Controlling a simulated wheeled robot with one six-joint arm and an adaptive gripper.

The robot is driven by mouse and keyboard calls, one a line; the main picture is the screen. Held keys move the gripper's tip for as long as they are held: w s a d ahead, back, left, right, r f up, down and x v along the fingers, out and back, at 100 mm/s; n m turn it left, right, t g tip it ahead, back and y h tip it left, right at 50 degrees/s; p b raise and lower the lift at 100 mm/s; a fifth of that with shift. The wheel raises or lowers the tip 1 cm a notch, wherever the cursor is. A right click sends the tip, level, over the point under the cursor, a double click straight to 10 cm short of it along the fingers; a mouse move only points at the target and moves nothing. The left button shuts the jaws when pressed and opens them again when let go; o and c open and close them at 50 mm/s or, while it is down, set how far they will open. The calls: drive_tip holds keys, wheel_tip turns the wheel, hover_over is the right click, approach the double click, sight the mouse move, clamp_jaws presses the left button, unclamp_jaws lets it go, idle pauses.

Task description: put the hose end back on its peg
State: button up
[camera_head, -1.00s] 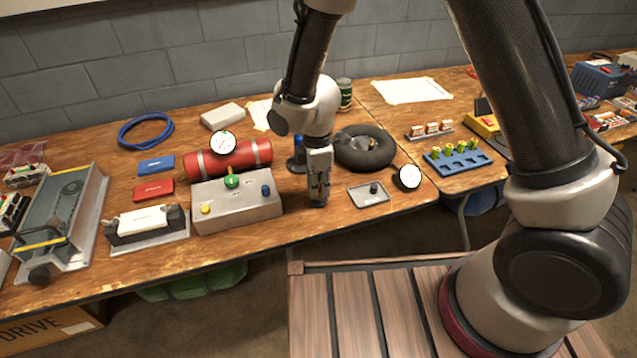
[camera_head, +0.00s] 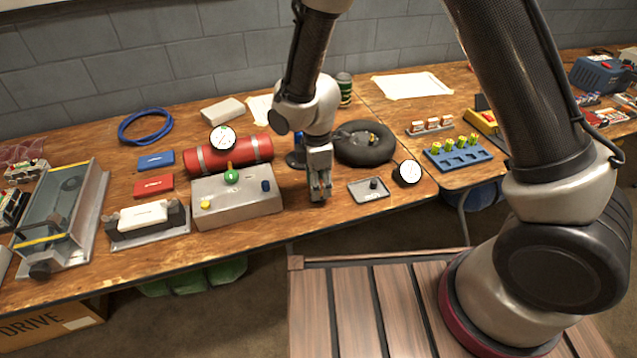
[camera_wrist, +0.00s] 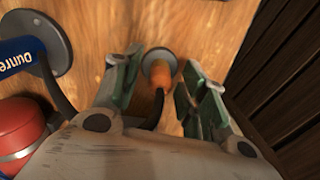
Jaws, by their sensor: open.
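An orange hose end (camera_wrist: 160,74) with a black hose (camera_wrist: 156,108) shows in the wrist view, between the two fingers of my gripper (camera_wrist: 163,84). I cannot tell whether this is the peg's base or part of the hose end. The fingers are apart, with gaps on both sides of the orange part. In the head view my gripper (camera_head: 320,192) points down close to the table, right of the grey control box; the hose end is hidden there.
The blue pump (camera_wrist: 18,55) on its round base stands close left in the wrist view. The red cylinder (camera_head: 237,155), control box (camera_head: 238,205), black tyre (camera_head: 364,145) and small grey tray (camera_head: 360,194) surround my gripper. The table's front edge is near.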

wheel_tip(320, 180, up, 12)
drive_tip(key=shift+a, duration=0.15)
drive_tip(key=shift+f, duration=0.1)
idle(0.4)
drive_tip(key=s+d+r+m+t, duration=0.1)
drive_tip(key=s+d+r+m, duration=0.4)
drive_tip(key=d, duration=0.6)
drive_tip(key=s+d+r+m+t, duration=0.2)
drive_tip(key=s+d+r+m, duration=0.4)
drive_tip(key=d, duration=0.5)
drive_tip(key=s+d+r+m+t, duration=0.1)
drive_tip(key=s+d+r+m, duration=0.4)
drive_tip(key=d+r+m, duration=0.3)
drive_tip(key=d+r, duration=0.2)
drive_tip(key=d, duration=0.1)
drive_tip(key=shift+s+m, duration=0.3)
drive_tip(key=shift+m, duration=0.1)
